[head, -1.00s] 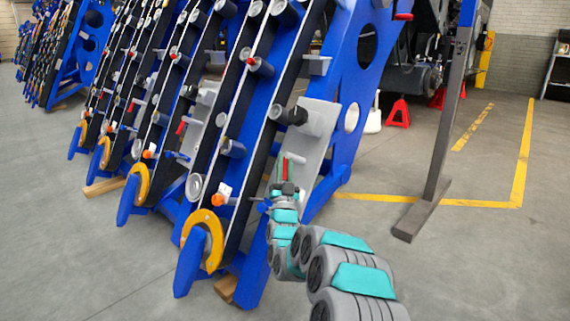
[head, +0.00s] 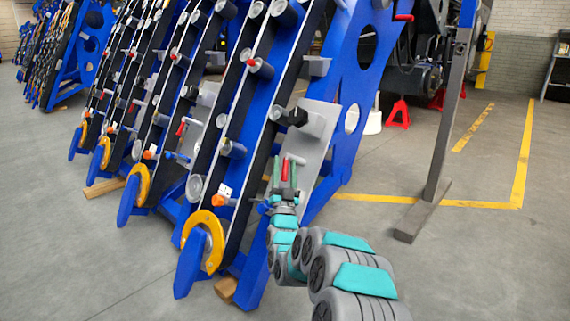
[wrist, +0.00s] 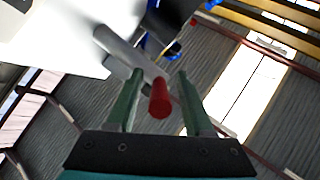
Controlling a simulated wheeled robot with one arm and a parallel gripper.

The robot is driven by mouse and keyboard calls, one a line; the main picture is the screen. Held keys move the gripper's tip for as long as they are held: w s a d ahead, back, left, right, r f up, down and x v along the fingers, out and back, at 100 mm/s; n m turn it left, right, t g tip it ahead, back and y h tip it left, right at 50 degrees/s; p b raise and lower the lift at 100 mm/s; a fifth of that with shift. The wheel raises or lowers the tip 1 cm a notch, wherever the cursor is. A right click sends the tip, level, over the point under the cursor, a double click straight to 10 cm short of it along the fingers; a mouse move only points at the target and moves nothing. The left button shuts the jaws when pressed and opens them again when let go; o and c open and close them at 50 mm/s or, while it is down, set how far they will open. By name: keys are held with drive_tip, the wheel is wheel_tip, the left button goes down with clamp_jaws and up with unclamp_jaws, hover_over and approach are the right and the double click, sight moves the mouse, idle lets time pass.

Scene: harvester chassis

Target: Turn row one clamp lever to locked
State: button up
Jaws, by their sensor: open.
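The clamp lever (wrist: 160,98) has a red grip on a grey shaft. In the wrist view the red end sits between the two green fingers of my gripper (wrist: 165,95), with a gap on either side. In the head view the red lever (head: 285,170) stands near-upright at the lower end of the nearest blue row, by a grey plate (head: 311,140). My gripper (head: 284,178) is open around it there, its fingers pointing up. Whether a finger touches the lever cannot be told.
Blue slanted frames with rollers fill the left and middle. An orange knob (head: 219,200) and a yellow-orange ring (head: 213,228) lie left of my gripper. A grey post (head: 440,150) and red stands (head: 398,114) are at right. The floor at lower right of the post is clear.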

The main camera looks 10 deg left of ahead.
drive_tip(key=v, duration=0.6)
drive_tip(key=shift+s+f+p, duration=0.2)
drive_tip(key=shift+p, duration=0.1)
